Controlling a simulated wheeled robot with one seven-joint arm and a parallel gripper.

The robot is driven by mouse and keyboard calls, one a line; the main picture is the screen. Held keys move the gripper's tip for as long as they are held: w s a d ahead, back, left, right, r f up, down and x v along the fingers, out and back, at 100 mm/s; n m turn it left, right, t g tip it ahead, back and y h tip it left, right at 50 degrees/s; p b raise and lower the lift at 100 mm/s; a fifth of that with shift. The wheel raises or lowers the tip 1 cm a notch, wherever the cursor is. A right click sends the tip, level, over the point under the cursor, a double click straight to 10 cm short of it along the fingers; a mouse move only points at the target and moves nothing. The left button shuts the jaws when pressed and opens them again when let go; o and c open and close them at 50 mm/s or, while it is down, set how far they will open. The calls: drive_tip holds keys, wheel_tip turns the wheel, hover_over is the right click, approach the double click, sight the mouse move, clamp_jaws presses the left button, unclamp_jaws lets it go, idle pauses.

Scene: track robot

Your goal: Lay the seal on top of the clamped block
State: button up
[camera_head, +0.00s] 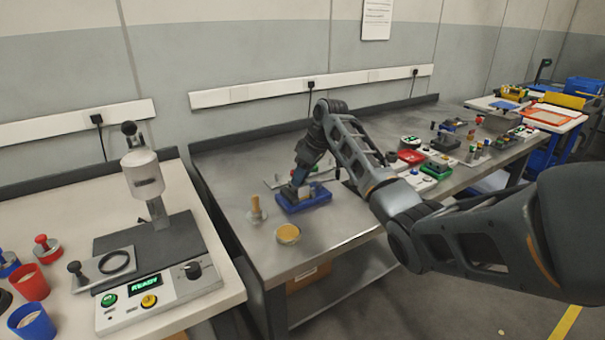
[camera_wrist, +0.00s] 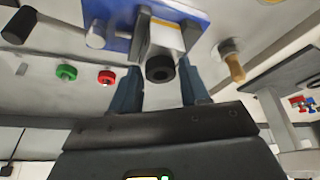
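The blue clamp fixture (camera_head: 318,198) stands on the grey metal bench. It also shows at the top of the wrist view (camera_wrist: 120,12). A white and yellow block (camera_wrist: 168,36) sits between its grey jaws. My gripper (camera_head: 298,181) points down over the fixture. In the wrist view its two blue-grey fingers (camera_wrist: 160,78) are apart. A small black round piece (camera_wrist: 160,69) shows between the fingertips with gaps at both sides, in front of the block; I cannot tell whether it is the seal or a clamp part. A black ring (camera_head: 114,262) lies on a plate at the left table.
A wooden-handled tool (camera_head: 256,211) and a round yellow-topped tin (camera_head: 288,234) stand left and in front of the fixture. A press station (camera_head: 160,270) fills the left table. Red and green trays (camera_head: 436,170) crowd the bench to the right.

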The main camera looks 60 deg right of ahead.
drive_tip(key=shift+o, duration=1.4)
drive_tip(key=shift+r, duration=0.1)
drive_tip(key=b+v, duration=0.1)
drive_tip(key=v, duration=1.1)
drive_tip(key=shift+s, duration=0.1)
